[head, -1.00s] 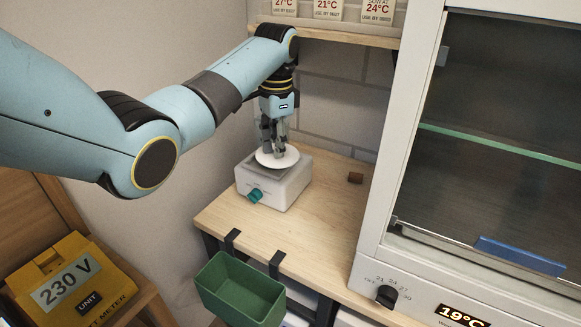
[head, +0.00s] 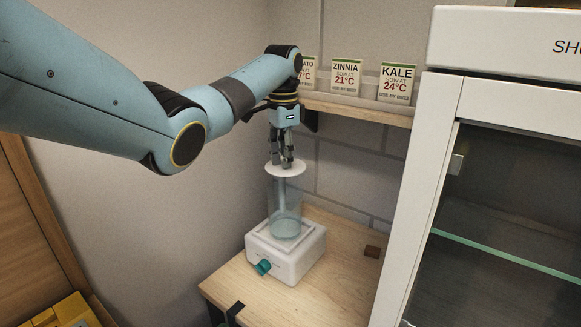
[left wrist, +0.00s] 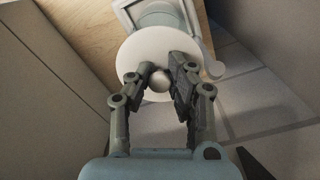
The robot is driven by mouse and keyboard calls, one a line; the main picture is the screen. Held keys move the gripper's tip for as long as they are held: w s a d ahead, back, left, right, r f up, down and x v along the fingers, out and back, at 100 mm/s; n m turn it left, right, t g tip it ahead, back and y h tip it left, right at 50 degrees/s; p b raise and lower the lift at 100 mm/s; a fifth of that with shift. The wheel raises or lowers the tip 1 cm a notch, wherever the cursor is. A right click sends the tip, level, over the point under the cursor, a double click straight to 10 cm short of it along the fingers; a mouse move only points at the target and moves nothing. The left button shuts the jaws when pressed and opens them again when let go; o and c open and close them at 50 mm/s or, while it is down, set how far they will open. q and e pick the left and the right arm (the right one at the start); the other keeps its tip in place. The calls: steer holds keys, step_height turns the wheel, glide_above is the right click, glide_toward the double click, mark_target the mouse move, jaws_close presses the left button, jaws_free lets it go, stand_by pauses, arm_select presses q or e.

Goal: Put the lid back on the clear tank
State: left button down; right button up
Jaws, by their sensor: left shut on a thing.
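The white round lid (head: 285,170) is held level by its knob in my left gripper (head: 287,160), which is shut on it. The clear tank (head: 287,218) is a see-through upright cylinder directly below, on a white base with a teal knob. I cannot tell whether the lid touches the tank's rim. In the left wrist view, my left gripper (left wrist: 164,82) pinches the knob of the lid (left wrist: 140,48). The lid hides part of what lies beyond it. My right gripper is not in view.
The white base (head: 287,265) stands on a wooden bench (head: 232,284). A shelf (head: 350,107) with seed packets is behind and above. A glass-fronted white cabinet (head: 420,200) stands at right.

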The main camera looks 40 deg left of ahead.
arm_select(q)
steer(key=shift+f, duration=0.2)
steer(key=shift+s+f, duration=0.1)
steer(key=shift+f, duration=0.15)
step_height(320, 180, down, 4)
steer(key=shift+r+b, duration=0.2)
steer(key=shift+b, duration=0.4)
steer(key=shift+f+b, duration=0.35)
steer(key=shift+f, duration=0.45)
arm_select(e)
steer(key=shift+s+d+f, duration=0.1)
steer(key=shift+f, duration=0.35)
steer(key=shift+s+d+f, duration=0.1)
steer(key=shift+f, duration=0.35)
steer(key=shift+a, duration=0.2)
arm_select(q)
steer(key=shift+s+r+p, duration=0.1)
steer(key=shift+p, duration=0.25)
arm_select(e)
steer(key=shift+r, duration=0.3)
arm_select(q)
steer(key=shift+p, duration=0.45)
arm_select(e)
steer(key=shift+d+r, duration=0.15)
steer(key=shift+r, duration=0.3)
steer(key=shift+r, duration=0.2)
arm_select(q)
steer(key=shift+f, duration=0.2)
